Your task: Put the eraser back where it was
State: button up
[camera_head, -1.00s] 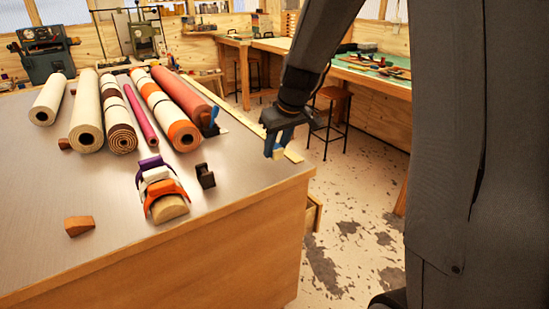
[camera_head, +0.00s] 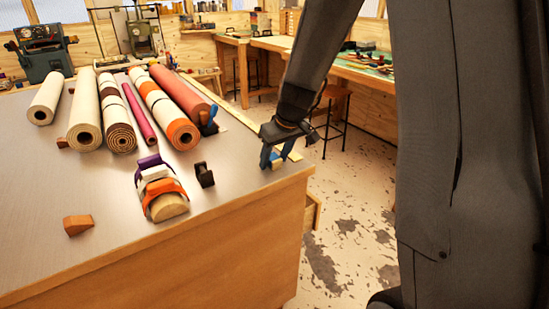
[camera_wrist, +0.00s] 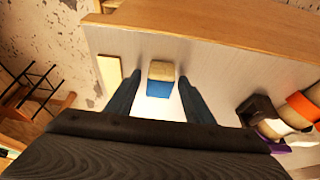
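The eraser, a small block with a tan part and a blue part, stands near the right edge of the metal-topped table (camera_head: 235,195). In the wrist view the eraser (camera_wrist: 161,78) sits between my two blue fingers, with a gap on each side. My gripper (camera_head: 277,160) is open around it, pointing down, low over the tabletop. In the head view the fingers partly hide the eraser. It seems to rest on the table, though its underside is hidden.
Several rolls (camera_head: 118,135) lie at the back of the table. A black dispenser-like item (camera_head: 204,176), an orange, white and purple stack (camera_head: 163,188) and a wooden wedge (camera_head: 78,225) stand nearer. A pale strip (camera_wrist: 109,76) lies beside the eraser.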

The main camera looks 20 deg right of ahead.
jog(key=shift+r, duration=0.1)
jog(key=shift+r, duration=0.2)
jog(key=b+v, duration=0.2)
jog(key=v, duration=0.9)
jog(key=s+f+m+g, duration=0.1)
jog(key=s+f+g, duration=0.1)
jog(key=s+f, duration=0.5)
jog(key=s+a+f+m+g+h, duration=0.1)
jog(key=s+f, duration=0.5)
jog(key=s, duration=0.7)
jog(key=shift+a+f+m+g, duration=0.3)
jog(key=shift+f+m+g, duration=0.1)
jog(key=shift+m, duration=0.4)
jog(key=shift+s, duration=0.15)
